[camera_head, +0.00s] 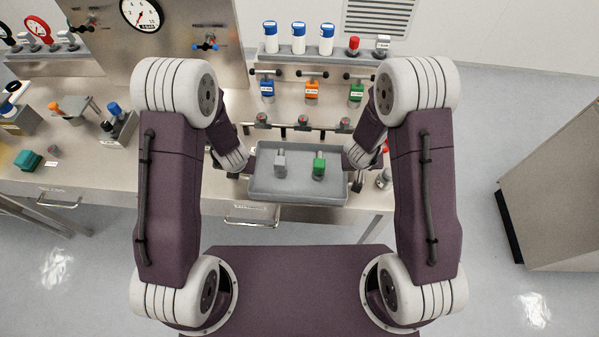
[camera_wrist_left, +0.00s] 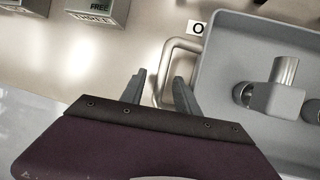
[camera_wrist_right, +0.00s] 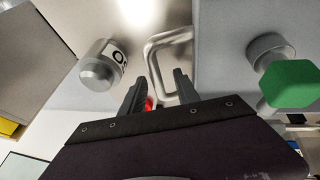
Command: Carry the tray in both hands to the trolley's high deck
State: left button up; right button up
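The grey tray (camera_head: 263,187) lies at the front edge of the steel bench, holding a grey-capped piece (camera_head: 280,163) and a green-capped piece (camera_head: 319,166). A bent metal handle stands at each end of the tray; one shows in the left wrist view (camera_wrist_left: 170,62), the other in the right wrist view (camera_wrist_right: 158,55). My left gripper (camera_wrist_left: 157,84) is open, its fingers on either side of the left handle. My right gripper (camera_wrist_right: 158,82) is open, its fingers on either side of the right handle. The fingers look apart from the bars. I cannot identify the trolley's high deck.
A grey steel box-like unit (camera_head: 560,190) stands on the floor at the right. Valves with blue, orange and green blocks (camera_head: 311,90) stand behind the tray. A silver cylinder (camera_wrist_right: 101,70) stands close to my right gripper. Floor between bench and unit is clear.

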pick_arm(q)
grip_shut()
pick_arm(e)
grip_shut()
dwell(0.9)
